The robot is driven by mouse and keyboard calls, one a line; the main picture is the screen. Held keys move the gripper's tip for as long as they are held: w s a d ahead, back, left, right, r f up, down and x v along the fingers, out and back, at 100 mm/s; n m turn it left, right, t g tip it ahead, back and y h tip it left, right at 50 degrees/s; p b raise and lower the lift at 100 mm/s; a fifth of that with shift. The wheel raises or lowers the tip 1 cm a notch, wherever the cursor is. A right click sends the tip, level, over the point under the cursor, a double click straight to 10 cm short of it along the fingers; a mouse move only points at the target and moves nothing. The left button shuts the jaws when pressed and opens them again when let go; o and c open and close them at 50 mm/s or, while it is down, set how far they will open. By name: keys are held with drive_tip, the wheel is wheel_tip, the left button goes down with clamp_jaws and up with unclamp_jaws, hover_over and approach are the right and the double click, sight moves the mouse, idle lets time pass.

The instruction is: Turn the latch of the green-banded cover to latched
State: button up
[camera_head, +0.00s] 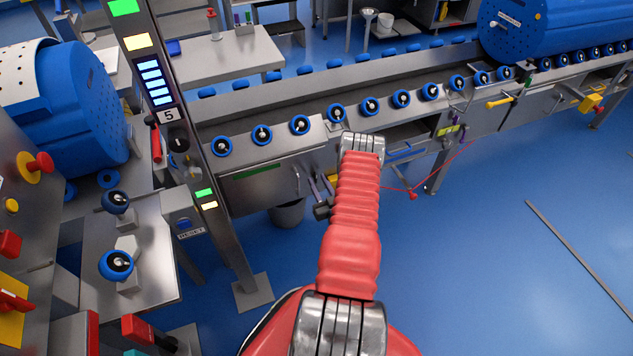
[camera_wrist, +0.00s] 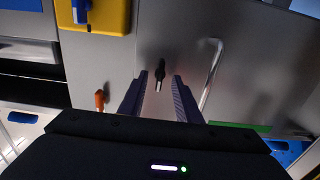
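The steel cover with a green band (camera_head: 258,172) is on the conveyor's side, left of my arm in the head view. In the wrist view the green band (camera_wrist: 242,127) lies at the lower right of the grey panel. A small black latch (camera_wrist: 160,70) stands out from this panel. My gripper (camera_wrist: 159,78) is open, with one finger on each side of the latch and a visible gap to both. Whether the fingertips reach past the latch is hard to tell. In the head view my gripper (camera_head: 320,184) is close to the cover's right part; the latch cannot be made out there.
A metal bar handle (camera_wrist: 210,76) is right of the latch in the wrist view. A yellow block with a blue part (camera_wrist: 110,14) and an orange-tipped lever (camera_wrist: 100,100) are to the left. A grey bin (camera_head: 288,213) stands below the cover. The blue floor at right is largely clear.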

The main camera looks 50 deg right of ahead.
drive_tip(key=shift+w+d, duration=0.35)
drive_tip(key=shift+w, duration=0.3)
drive_tip(key=shift+c, duration=0.4)
clamp_jaws()
drive_tip(key=shift+a, duration=0.15)
